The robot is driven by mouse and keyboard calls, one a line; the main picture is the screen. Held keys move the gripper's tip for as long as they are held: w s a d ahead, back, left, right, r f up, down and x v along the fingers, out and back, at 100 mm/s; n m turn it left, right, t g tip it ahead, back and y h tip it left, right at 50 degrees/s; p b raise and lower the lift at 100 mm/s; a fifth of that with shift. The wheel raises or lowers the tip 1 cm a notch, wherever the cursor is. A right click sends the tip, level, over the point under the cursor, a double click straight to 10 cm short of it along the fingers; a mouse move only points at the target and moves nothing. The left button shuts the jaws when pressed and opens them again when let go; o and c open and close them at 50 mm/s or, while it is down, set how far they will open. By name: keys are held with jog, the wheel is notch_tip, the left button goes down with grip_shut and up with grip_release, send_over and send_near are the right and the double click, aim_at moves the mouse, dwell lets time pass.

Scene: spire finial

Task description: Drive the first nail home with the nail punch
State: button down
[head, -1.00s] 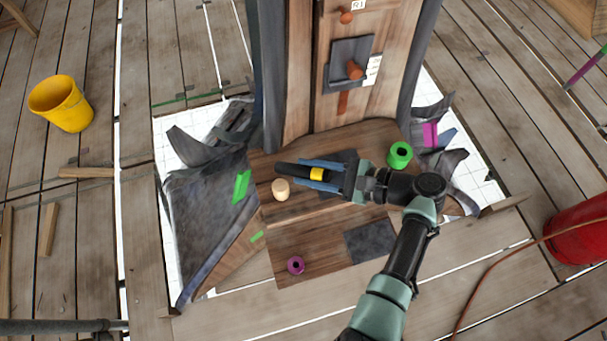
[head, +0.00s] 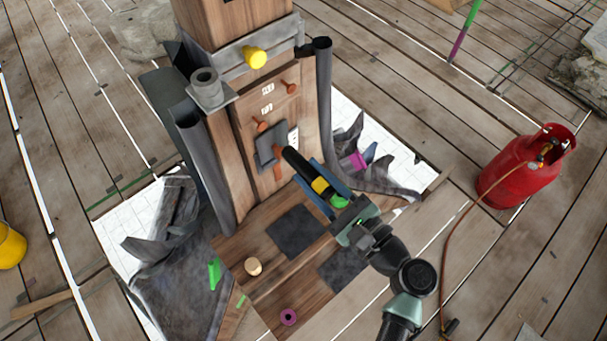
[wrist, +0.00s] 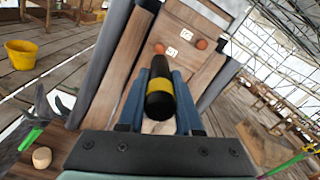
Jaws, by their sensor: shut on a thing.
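My gripper (head: 322,186) has blue fingers shut on the nail punch (head: 297,163), a black rod with a yellow band. In the wrist view the punch (wrist: 160,92) points away toward the wooden panel (head: 305,112). The orange-brown nails stick out of this panel: one at the upper right (head: 291,87), one at the left (head: 262,126) beside a dark grey plate (head: 267,147). The wrist view shows two rounded nail heads (wrist: 159,48) (wrist: 202,44) near small white labels. The punch tip overlaps the panel's lower right; contact cannot be told.
A wooden step (head: 262,302) below holds a pale wooden knob (head: 253,266) and a purple ring (head: 288,316). A red gas cylinder (head: 520,170) with a hose stands right. Dark torn sheeting flanks the post.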

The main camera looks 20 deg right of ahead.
aim_at(286, 149)
jog(key=shift+r, duration=0.2)
jog(key=shift+x, duration=3.15)
jog(key=shift+w+a+f, duration=0.1)
jog(key=shift+w, duration=0.1)
jog(key=shift+x, duration=1.2)
jog(key=shift+w, duration=0.1)
jog(key=shift+p+v, duration=0.55)
jog(key=shift+v, duration=2.95)
